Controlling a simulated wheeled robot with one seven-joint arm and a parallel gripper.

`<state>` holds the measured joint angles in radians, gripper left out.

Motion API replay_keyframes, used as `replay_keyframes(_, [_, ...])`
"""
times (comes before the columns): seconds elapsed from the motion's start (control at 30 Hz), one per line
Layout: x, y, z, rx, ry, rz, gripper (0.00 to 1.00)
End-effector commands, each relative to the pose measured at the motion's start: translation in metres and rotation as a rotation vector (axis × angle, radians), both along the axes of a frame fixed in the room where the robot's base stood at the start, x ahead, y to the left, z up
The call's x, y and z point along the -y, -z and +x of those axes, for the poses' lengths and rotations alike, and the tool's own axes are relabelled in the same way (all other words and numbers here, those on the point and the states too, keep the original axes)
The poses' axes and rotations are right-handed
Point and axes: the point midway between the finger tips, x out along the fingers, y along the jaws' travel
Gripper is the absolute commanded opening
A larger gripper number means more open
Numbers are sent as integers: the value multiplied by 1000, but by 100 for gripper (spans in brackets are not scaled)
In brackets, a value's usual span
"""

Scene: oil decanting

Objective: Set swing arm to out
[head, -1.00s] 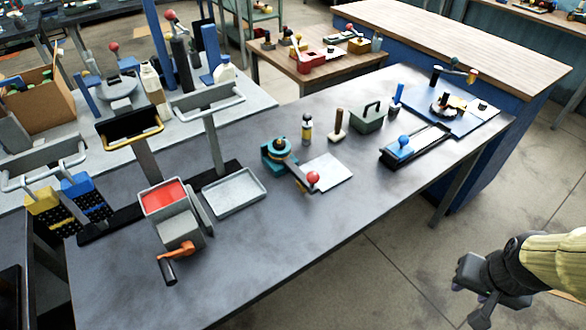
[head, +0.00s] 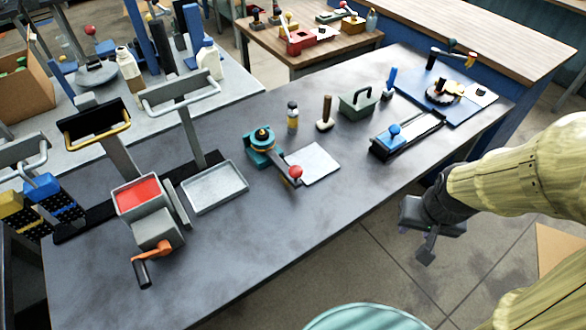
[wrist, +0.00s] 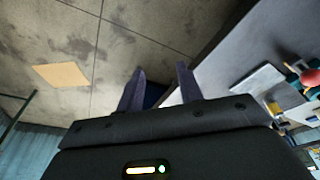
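A teal swing-arm fixture (head: 262,145) stands on the grey workbench. Its dark swing arm (head: 282,170) points toward the bench's front edge and ends in a red ball knob (head: 295,172). The knob is beside the left edge of a pale plate (head: 316,164). The knob also shows at the right edge of the wrist view (wrist: 311,77). My gripper (head: 425,252) is off the bench's front edge, right of the fixture and apart from it. In the wrist view its two fingers (wrist: 160,82) are spread with nothing between them.
A box with an orange crank (head: 160,245) and a grey tray (head: 215,188) stand left of the fixture. A small bottle (head: 292,115), an upright wooden handle (head: 325,113), a green caddy (head: 358,103) and a blue-knobbed slide (head: 405,138) stand behind and right. The front bench is clear.

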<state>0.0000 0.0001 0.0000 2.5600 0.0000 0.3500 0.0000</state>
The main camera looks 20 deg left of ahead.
Motion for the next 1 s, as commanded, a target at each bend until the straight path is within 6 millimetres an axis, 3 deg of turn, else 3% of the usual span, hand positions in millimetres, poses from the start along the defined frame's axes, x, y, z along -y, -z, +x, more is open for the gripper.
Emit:
replay_keyframes(0.07, [0, 0, 0, 0, 0, 0, 36])
replay_keyframes(0.17, [0, 0, 0, -4, 4, 2, 54])
replay_keyframes(0.47, [-11, 20, -7, -234, 195, 114, 54])
replay_keyframes(0.77, [-51, 45, -12, -665, 572, 394, 54])
replay_keyframes(1.0, [-90, 49, 7, -986, 856, 683, 54])
